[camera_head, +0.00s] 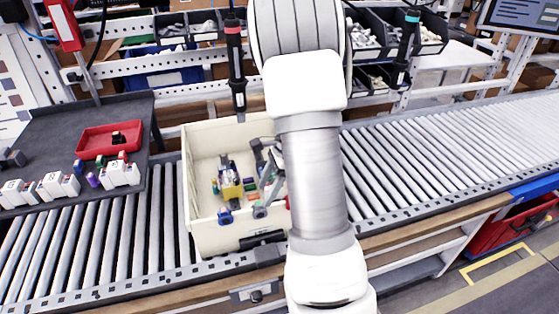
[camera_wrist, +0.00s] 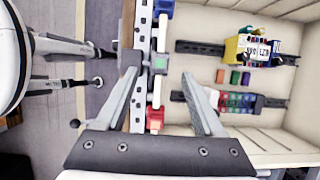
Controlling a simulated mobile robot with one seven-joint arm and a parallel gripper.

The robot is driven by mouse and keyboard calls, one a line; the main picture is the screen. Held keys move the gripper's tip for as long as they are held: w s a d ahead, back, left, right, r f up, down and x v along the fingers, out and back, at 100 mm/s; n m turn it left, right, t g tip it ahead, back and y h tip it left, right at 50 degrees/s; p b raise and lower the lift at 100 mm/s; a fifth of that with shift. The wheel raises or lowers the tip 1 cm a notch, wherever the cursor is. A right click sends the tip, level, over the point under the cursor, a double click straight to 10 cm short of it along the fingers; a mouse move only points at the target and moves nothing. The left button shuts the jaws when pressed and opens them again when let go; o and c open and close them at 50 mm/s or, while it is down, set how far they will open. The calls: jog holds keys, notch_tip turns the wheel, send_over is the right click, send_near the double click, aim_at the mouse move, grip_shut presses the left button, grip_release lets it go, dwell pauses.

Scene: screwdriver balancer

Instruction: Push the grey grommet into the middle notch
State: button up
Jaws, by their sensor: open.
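The grey grommet (camera_head: 260,212) is at the middle of the front wall of a cream box (camera_head: 205,238), between a blue grommet (camera_head: 225,216) and a red one (camera_head: 288,202). In the head view my arm partly hides the gripper (camera_head: 268,172).
Inside the box are a yellow block with coloured parts (camera_wrist: 258,48), small coloured pieces (camera_wrist: 234,77) and dark rails (camera_wrist: 200,47). A hanging screwdriver (camera_head: 236,60) is close behind the box. A red tray (camera_head: 100,142) stands on the left table. The roller conveyor (camera_head: 430,150) is clear on the right.

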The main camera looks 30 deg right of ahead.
jog(key=v, duration=1)
jog(key=shift+r, duration=0.35)
jog(key=shift+d, duration=0.1)
jog(key=s+a+r+n+t+h, duration=0.2)
jog(key=s+a+r+n, duration=0.4)
jog(key=s+a+n, duration=0.2)
jog(key=s+a+r+n+t+h, duration=0.2)
jog(key=s+a+r+n, duration=0.4)
jog(key=n, duration=0.7)
jog(key=s+a, duration=0.2)
jog(key=a, duration=0.2)
jog(key=shift+s+a, duration=0.4)
